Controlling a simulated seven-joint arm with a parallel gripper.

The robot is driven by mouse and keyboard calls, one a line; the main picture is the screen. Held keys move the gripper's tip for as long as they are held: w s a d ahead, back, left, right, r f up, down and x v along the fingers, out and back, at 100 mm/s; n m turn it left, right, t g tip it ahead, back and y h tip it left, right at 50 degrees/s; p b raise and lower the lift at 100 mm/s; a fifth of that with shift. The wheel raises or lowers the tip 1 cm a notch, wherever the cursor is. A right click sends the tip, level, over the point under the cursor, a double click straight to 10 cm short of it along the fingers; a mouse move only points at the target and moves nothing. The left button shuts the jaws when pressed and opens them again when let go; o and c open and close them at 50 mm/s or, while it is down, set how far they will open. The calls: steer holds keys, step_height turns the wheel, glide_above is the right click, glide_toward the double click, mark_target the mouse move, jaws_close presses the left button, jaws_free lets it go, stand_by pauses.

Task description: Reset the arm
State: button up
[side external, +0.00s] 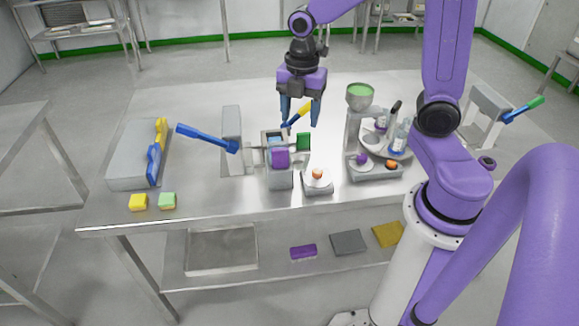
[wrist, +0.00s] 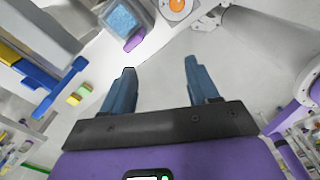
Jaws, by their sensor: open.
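My gripper (side external: 301,112) hangs above the back middle of the steel table (side external: 120,213), fingers pointing down. In the wrist view my gripper (wrist: 160,90) shows its two blue fingers wide apart with nothing between them. My purple arm reaches in from the right side of the table.
A grey block (side external: 135,160) and two small sponges (side external: 138,202) are at left.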

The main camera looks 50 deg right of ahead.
steer(key=s+a+m, duration=0.3)
steer(key=s+m, duration=0.1)
steer(key=s, duration=0.5)
steer(key=s+a+r+m, duration=0.1)
steer(key=s+a+m, duration=0.2)
steer(key=s, duration=0.7)
steer(key=shift+m, duration=0.8)
